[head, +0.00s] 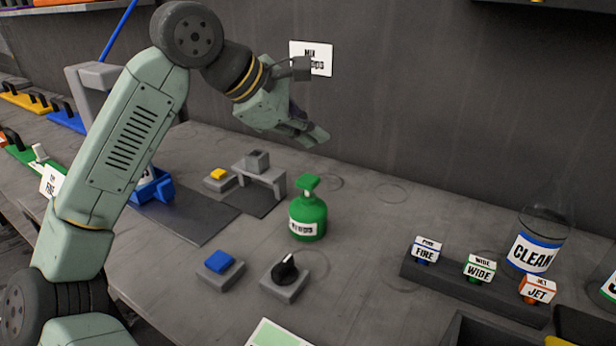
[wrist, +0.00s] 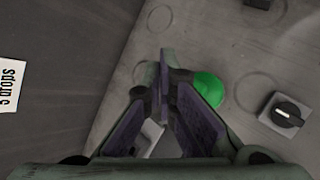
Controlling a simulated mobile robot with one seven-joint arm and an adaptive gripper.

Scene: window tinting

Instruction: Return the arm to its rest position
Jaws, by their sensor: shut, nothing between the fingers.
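My arm reaches up from the lower left of the head view and bends over the bench. My gripper (head: 318,138) hangs in the air above the bench, in front of the wall and up and behind the green bottle. In the wrist view my gripper (wrist: 165,62) has its fingertips together, with nothing between them. The green bottle (head: 307,217) stands upright on the bench, apart from my gripper. Its green top (wrist: 208,90) shows beside the right finger in the wrist view, partly hidden.
A blue button (head: 219,262) and a black dial (head: 286,270) sit in front of the bottle. A grey stand (head: 262,175) and yellow button (head: 218,174) are behind it. Labelled nozzles sit on a rack (head: 440,280) at right, near a CLEAN container (head: 535,250).

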